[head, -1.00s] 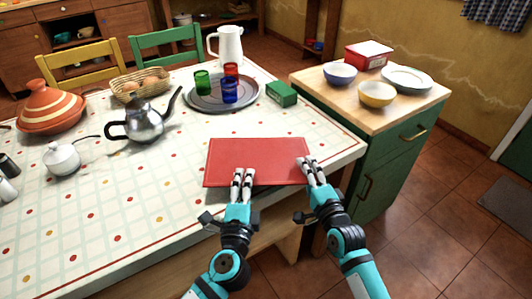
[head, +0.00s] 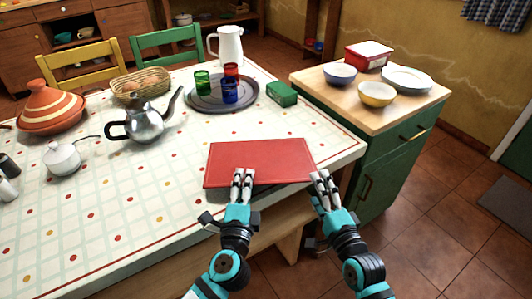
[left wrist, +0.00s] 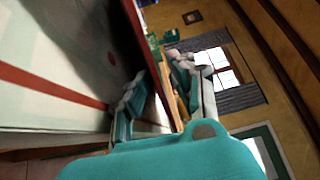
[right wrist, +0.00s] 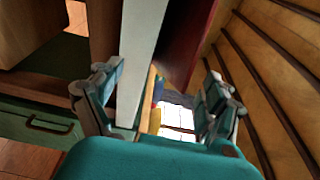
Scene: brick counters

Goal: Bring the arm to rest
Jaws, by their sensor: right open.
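A flat red board (head: 258,158) is at the front edge of the tiled table, with a shadow under its near edge. My left gripper (head: 242,178) is at the middle of the near edge. My right gripper (head: 322,178) is just off the board's near right corner. In the right wrist view the fingers of this gripper (right wrist: 160,95) are apart and empty, with the board (right wrist: 187,40) beyond them.
The white table (head: 100,220) holds a round tray (head: 205,103) with coloured glasses, a silver teapot (head: 145,124), a basket (head: 138,87) and a tagine (head: 52,108). A green cabinet (head: 385,165) with bowls stands close to my right arm.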

